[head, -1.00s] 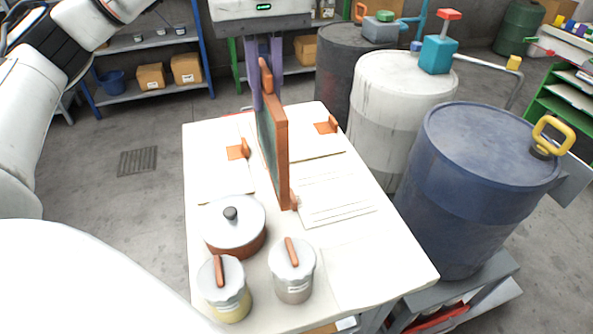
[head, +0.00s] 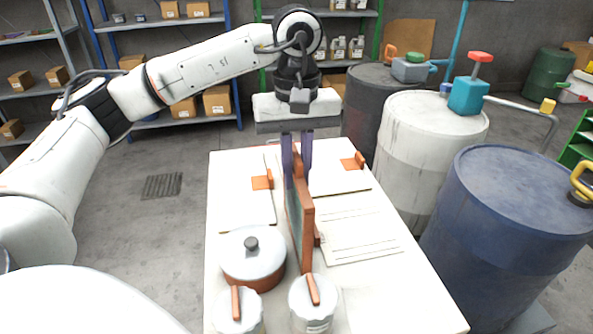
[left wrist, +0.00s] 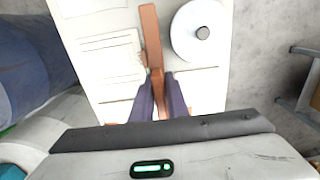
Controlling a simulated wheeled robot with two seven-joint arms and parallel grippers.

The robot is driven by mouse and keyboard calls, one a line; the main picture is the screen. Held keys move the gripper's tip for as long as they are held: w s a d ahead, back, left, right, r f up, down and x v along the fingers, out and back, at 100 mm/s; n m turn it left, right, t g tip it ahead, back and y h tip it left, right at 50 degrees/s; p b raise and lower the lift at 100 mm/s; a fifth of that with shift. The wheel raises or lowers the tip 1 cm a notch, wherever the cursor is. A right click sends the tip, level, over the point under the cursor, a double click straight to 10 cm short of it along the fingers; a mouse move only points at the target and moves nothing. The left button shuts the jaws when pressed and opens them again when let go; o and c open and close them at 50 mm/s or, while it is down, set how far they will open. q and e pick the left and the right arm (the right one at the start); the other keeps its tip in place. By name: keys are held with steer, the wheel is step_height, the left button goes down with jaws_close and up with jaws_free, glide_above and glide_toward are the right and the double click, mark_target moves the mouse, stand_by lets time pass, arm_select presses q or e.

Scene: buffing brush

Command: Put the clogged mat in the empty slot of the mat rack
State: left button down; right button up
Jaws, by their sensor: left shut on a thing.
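A thin upright board with a red-brown frame (head: 307,235) and a dark green face, seen nearly edge-on, stands over the middle of the table; I take it to be the clogged mat. My left gripper (head: 297,172) is shut on its far upper part from above. In the left wrist view the gripper (left wrist: 160,112) has a purple finger on either side of the brown board (left wrist: 152,45). I cannot tell whether the board's lower edge touches the table. I cannot make out the mat rack or its empty slot. My right gripper is not in view.
A blue drum (head: 510,220) is at right.

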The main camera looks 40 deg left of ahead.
arm_select(q)
steer(key=shift+f, duration=0.2)
steer(key=c, duration=1.7)
jaws_free()
steer(key=shift+c, duration=0.2)
steer(key=shift+r, duration=0.1)
